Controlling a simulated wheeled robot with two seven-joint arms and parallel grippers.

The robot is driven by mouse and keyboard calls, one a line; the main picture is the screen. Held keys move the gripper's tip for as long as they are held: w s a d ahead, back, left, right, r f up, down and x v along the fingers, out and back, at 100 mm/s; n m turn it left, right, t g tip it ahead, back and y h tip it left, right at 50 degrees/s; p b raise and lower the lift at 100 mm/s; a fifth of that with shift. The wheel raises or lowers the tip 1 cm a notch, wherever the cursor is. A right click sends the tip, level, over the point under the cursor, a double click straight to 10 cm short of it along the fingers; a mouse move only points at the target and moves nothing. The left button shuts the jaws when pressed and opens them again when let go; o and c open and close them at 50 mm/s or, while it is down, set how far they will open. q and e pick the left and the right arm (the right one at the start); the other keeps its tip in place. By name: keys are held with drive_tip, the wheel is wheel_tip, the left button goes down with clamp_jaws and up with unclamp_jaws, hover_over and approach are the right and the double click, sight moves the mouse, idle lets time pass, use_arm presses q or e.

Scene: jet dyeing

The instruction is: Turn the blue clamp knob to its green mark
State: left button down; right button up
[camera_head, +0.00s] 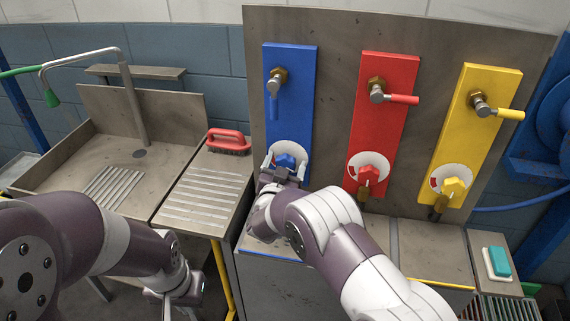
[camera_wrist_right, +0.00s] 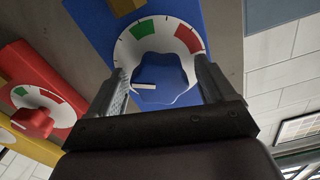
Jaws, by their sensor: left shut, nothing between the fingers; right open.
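The blue clamp knob (camera_head: 285,161) sits on a white dial low on the blue panel (camera_head: 289,100), partly hidden by my right gripper in the head view. In the right wrist view the knob (camera_wrist_right: 162,76) lies between the two fingers of my right gripper (camera_wrist_right: 158,85). That gripper is open, one finger on each side; contact cannot be told. The dial carries a green mark (camera_wrist_right: 143,28) and a red mark (camera_wrist_right: 188,38). The knob's white line points left in this view, away from the green mark. My left gripper (camera_head: 180,305) is shut and empty, low in the head view.
The red panel (camera_head: 385,110) and yellow panel (camera_head: 476,115) stand to the right, each with a lever and a dial knob. A sink (camera_head: 139,154) and a red brush (camera_head: 228,141) are at left. A teal-and-white block (camera_head: 497,262) lies at far right.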

drive_tip(key=c, duration=1)
drive_tip(key=shift+c, duration=0.2)
drive_tip(key=shift+f+m+b, duration=0.15)
drive_tip(key=shift+m+b, duration=0.45)
drive_tip(key=shift+b, duration=0.35)
drive_tip(key=m+b, duration=0.8)
drive_tip(key=b, duration=0.2)
drive_tip(key=shift+f, duration=0.1)
drive_tip(key=shift+r+m+b, duration=0.2)
drive_tip(key=shift+m+b, duration=1.3)
drive_tip(key=shift+b, duration=0.05)
